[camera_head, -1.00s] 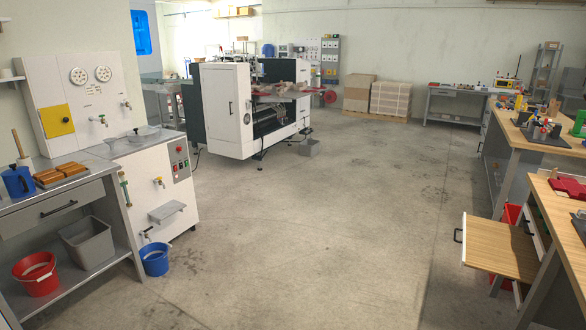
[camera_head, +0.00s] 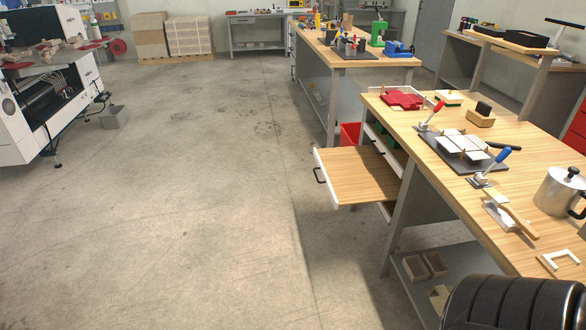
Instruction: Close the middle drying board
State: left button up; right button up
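The drying board (camera_head: 355,176) is a wooden slide-out board with a white front edge and a dark handle (camera_head: 319,174). It sticks out to the left from under the near workbench (camera_head: 440,130) on the right. Other white-fronted boards or drawers (camera_head: 377,143) sit in the same stack and look pushed in. The bench top and leg hide part of the stack. Neither of my grippers shows at the handle. A dark ribbed rounded part at the bottom right looks like part of my own arm; no gripper fingers are visible.
The bench holds a red piece (camera_head: 402,100), a clamping jig (camera_head: 460,148) and a metal pot (camera_head: 559,191). A red bin (camera_head: 350,134) stands behind the board. A second bench (camera_head: 370,60) stands farther back. The floor left of the board is clear; a machine (camera_head: 45,95) stands far left.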

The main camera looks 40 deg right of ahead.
aim_at(355, 175)
jog(key=i+u, duration=0.1)
jog(key=u, duration=10.3)
jog(key=i, duration=0.4)
